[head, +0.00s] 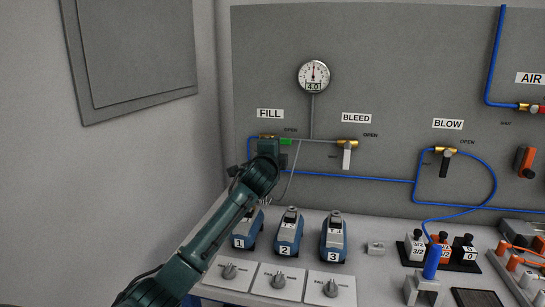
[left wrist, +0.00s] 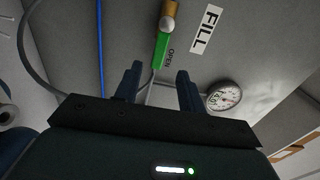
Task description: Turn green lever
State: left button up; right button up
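The green lever (head: 286,141) sits on a brass valve under the FILL sign (head: 269,114) on the grey panel. It points right, toward the word OPEN, and my left arm hides part of the valve. In the left wrist view the green lever (left wrist: 161,50) hangs from its round pivot, with its free end close to the gap between my fingertips. My left gripper (left wrist: 160,70) is open, with a finger on each side of that gap and nothing held. Whether a finger touches the lever cannot be told. My right gripper is in neither view.
A round gauge (head: 313,76) is above and right of the lever. The BLEED valve's white lever (head: 347,158) and BLOW valve's black lever (head: 445,166) hang further right. A blue hose (head: 340,176) runs beneath. Several blue numbered devices stand on the bench below.

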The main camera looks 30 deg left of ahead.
pick_arm(q)
jog(key=shift+v, duration=1.95)
